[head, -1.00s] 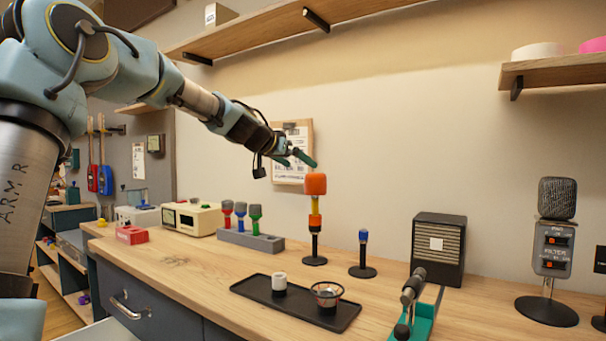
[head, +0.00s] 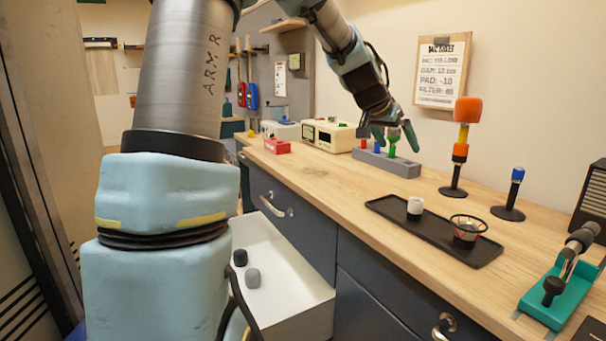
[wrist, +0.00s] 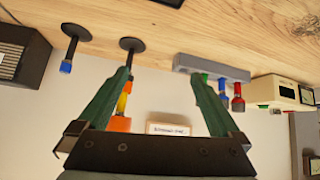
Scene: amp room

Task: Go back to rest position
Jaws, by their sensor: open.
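My gripper (head: 394,137) hangs with its green fingers pointing down. In the head view it appears in front of the grey microphone rack (head: 387,162), partly hiding the red, blue and green microphones there. In the wrist view my gripper (wrist: 158,78) has its two fingers spread wide with nothing between the tips. That view looks upside down, with the wooden bench (wrist: 190,20) at the top. An orange-and-yellow microphone on a stand (head: 459,140) is to the right of the gripper in the head view, and part of it shows behind one finger in the wrist view.
A black tray (head: 388,211) holds a white cup-like piece (head: 415,207) and a wire basket (head: 468,228). A blue-topped stand (head: 510,200) and a teal holder (head: 560,295) stand rightward. An open white drawer (head: 300,290) with dark pieces juts out below the bench.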

